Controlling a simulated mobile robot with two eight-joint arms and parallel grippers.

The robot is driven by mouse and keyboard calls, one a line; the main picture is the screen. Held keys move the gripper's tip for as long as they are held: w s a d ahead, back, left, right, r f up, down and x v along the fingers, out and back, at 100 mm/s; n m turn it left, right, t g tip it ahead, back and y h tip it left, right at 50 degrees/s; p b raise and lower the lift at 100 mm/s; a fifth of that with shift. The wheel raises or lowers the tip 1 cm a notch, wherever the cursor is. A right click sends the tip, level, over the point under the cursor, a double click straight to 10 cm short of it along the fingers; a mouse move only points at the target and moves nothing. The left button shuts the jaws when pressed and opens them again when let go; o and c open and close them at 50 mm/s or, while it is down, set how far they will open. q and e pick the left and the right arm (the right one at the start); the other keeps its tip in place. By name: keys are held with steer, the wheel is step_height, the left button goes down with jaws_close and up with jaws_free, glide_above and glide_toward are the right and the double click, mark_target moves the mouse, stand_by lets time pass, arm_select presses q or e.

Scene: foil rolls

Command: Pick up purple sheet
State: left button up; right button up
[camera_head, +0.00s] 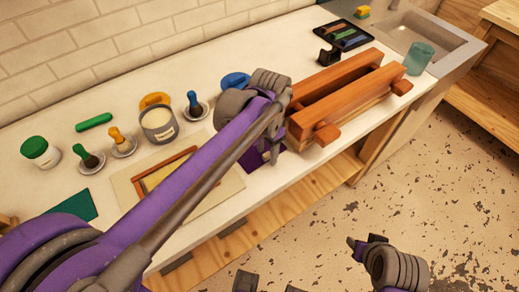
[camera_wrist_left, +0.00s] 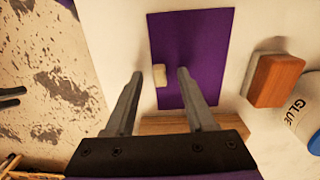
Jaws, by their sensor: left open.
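The purple sheet (camera_wrist_left: 205,40) lies flat on the pale worktop, close to its front edge. A small beige block (camera_wrist_left: 159,75) sits on it near its left edge in the left wrist view. In the head view the purple sheet (camera_head: 249,160) is mostly hidden behind my left arm and gripper. My left gripper (camera_head: 271,156) is open and empty, pointing down at the sheet. In the left wrist view its fingertips (camera_wrist_left: 160,72) appear on either side of the beige block. My right gripper (camera_head: 354,246) is away from the worktop, over the floor; its jaw gap is unclear.
A wooden press (camera_head: 345,88) stands just right of the sheet. A board with a wooden strip (camera_head: 205,190) lies to the left. Brushes, a green-lidded jar (camera_head: 40,152) and a grey tin (camera_head: 159,124) stand behind. A glass (camera_head: 419,58) stands near the sink.

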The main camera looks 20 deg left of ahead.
arm_select(q)
jaws_close()
steer(key=shift+r, duration=0.1)
stand_by(0.3)
